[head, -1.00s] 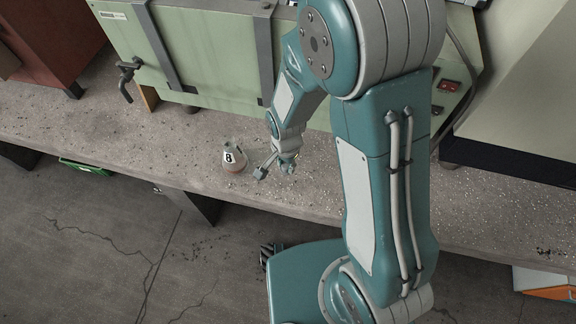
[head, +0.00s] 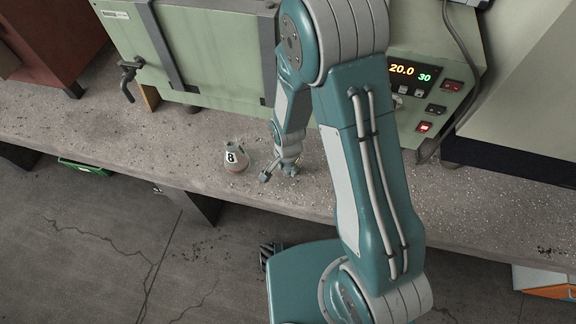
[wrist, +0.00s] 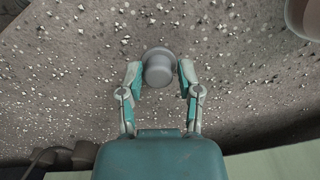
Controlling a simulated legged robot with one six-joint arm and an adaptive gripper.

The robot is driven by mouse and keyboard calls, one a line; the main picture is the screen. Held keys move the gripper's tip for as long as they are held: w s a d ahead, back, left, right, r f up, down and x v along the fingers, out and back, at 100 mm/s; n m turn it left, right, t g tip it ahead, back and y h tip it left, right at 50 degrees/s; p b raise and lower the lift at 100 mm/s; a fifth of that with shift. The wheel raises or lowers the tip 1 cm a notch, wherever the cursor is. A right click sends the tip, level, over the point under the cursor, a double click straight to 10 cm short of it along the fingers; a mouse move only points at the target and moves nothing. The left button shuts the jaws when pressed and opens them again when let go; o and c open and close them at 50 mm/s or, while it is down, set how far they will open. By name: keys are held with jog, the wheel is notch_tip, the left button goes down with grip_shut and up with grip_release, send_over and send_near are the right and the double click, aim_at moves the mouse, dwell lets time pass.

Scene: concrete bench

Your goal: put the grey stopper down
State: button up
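The grey stopper (wrist: 158,70) is a short, round piece with a wider rim, seen end-on in the wrist view. It sits between the two fingertips of my gripper (wrist: 160,74), with a finger close against each side; my gripper looks shut on it. In the head view my gripper (head: 279,175) is low over the bench, just right of the flask. There the stopper is too small to make out, and I cannot tell whether it touches the bench.
A conical flask labelled 8 (head: 236,158) stands on the speckled concrete bench (head: 110,140), close left of my gripper. Its edge shows in the wrist view's top right corner (wrist: 305,17). A green cabinet (head: 215,60) stands behind. The bench's front edge is near.

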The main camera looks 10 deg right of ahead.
jog(key=shift+a, duration=0.15)
jog(key=shift+d+r, duration=0.1)
jog(key=shift+d, duration=0.1)
jog(key=shift+r, duration=0.35)
notch_tip(320, 180, up, 11)
jog(key=shift+r, duration=0.2)
notch_tip(320, 180, up, 15)
jog(key=n+t, duration=0.3)
jog(key=n, duration=0.1)
send_over(287, 169)
jog(key=s+d, duration=0.4)
jog(key=d, duration=0.2)
jog(key=s+d+r+n+t, duration=0.2)
jog(key=s+d+r+n, duration=0.2)
jog(key=s+r, duration=0.4)
jog(key=shift+s+d+r+t, duration=0.3)
jog(key=shift+s+d+r, duration=0.05)
jog(key=shift+d+r, duration=0.1)
